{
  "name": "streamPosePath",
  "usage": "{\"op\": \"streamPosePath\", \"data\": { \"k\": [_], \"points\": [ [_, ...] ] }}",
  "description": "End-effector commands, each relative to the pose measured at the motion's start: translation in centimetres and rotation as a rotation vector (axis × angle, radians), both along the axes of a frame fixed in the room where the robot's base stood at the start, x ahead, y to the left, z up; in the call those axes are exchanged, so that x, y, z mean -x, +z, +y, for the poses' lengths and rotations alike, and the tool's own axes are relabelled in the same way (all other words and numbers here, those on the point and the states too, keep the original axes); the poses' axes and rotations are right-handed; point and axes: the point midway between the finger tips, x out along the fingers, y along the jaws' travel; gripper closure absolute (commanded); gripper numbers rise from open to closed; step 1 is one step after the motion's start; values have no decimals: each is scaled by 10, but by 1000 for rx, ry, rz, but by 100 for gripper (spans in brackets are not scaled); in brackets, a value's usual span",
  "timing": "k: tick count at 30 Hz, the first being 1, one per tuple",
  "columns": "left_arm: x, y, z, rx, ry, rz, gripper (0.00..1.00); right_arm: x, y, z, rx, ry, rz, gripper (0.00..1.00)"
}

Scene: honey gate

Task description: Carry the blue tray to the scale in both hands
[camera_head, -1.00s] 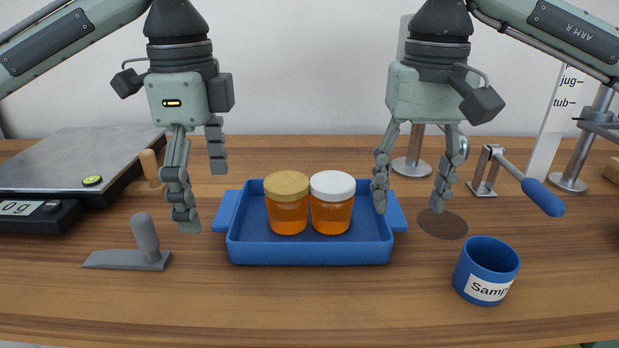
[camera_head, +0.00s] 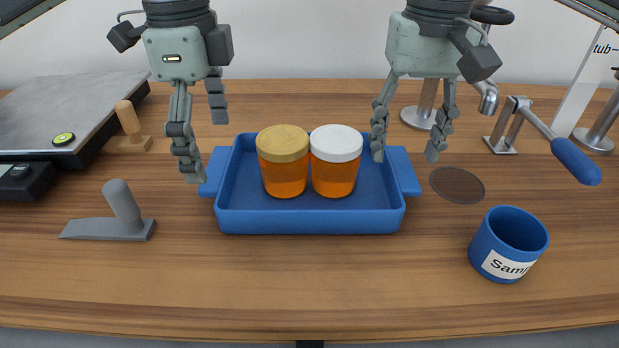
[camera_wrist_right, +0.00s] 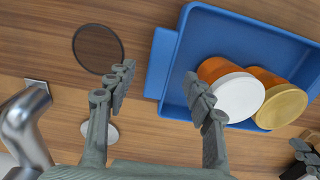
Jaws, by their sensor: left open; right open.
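The blue tray (camera_head: 310,220) sits on the wooden table with a handle at each end. Inside it stand two amber jars side by side, one with a tan lid (camera_head: 283,143) and one with a white lid (camera_head: 336,143). My left gripper (camera_head: 205,150) is open above the tray's left handle. My right gripper (camera_head: 407,155) is open above the right handle; in the right wrist view its fingers (camera_wrist_right: 158,90) are spread, with the tray's handle (camera_wrist_right: 161,62) beyond and between them. The scale (camera_head: 75,110) with its metal plate is at the left.
A grey scraper-like tool (camera_head: 122,215) lies front left, and a small wooden peg (camera_head: 128,120) stands near the scale. A blue labelled cup (camera_head: 508,245) is front right. A dark disc (camera_head: 457,184) and a blue-handled lever clamp (camera_head: 550,140) are right of the tray. The front centre is clear.

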Motion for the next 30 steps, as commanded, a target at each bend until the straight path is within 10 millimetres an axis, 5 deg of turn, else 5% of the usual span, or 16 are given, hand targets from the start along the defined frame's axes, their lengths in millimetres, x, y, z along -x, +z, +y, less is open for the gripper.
{"op": "streamPosePath", "data": {
  "k": [9, 20, 30],
  "points": [
    [0, -39, 0, 0, 0, 1, 0, 0, -39, 0, 0, 0, 1, 47],
    [0, -44, 0, 1, 1, -1, 0, 0, -44, 0, -1, 0, 0, 47],
    [0, -43, 0, 1, 1, -1, 41, 0, -43, 0, -1, 0, 0, 88]
  ]
}}
